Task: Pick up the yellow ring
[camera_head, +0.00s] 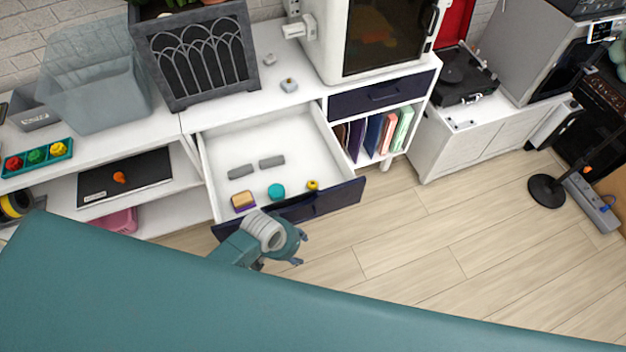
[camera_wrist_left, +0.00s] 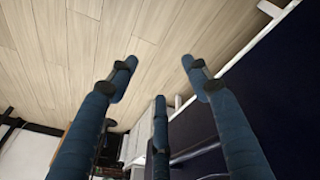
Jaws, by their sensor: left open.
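A small yellow ring-like piece (camera_head: 312,185) with a dark centre lies in the open drawer (camera_head: 215,157), near its front right. It is too small to make out fully. My left gripper (camera_head: 299,249) is outside the drawer, in front of its dark front panel and apart from the yellow piece. In the left wrist view my left gripper (camera_wrist_left: 158,72) has its three fingers spread, with nothing between them; floor and a dark panel show behind. The yellow piece does not show in that view. My right gripper is not in view.
The drawer also holds a teal round piece (camera_head: 276,191), a purple-and-tan block (camera_head: 243,201) and two grey bars (camera_head: 271,162). The dark drawer front (camera_head: 335,198) stands between my gripper and the contents. A teal tray (camera_head: 66,154) with coloured pieces sits on the left counter.

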